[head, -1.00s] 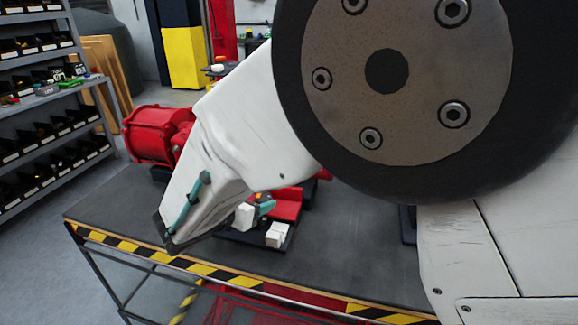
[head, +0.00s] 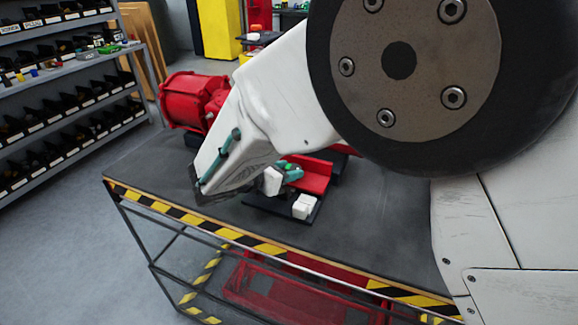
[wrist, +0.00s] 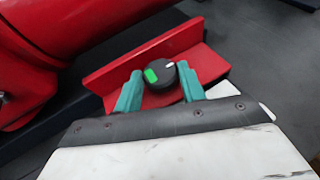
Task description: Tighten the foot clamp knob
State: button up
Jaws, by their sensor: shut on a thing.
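The foot clamp knob (wrist: 160,74) is black and round, with a green patch and a white mark on its face, in the wrist view. My gripper (wrist: 160,84) has its two teal fingers on either side of the knob and is shut on it. Behind the knob is a red angled bracket (wrist: 115,70). In the head view the red bracket (head: 312,175) shows on a dark plate, and my gripper (head: 288,174) reaches it at table height. My own arm hides the knob there.
A red valve actuator cylinder (head: 190,98) lies at the back left of the dark table (head: 370,230), which has a yellow-black striped edge. A white block (head: 304,207) sits on the plate near the gripper. Shelves with bins (head: 70,95) stand at the left.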

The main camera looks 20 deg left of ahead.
jog(key=o, duration=1)
jog(key=v, duration=0.8)
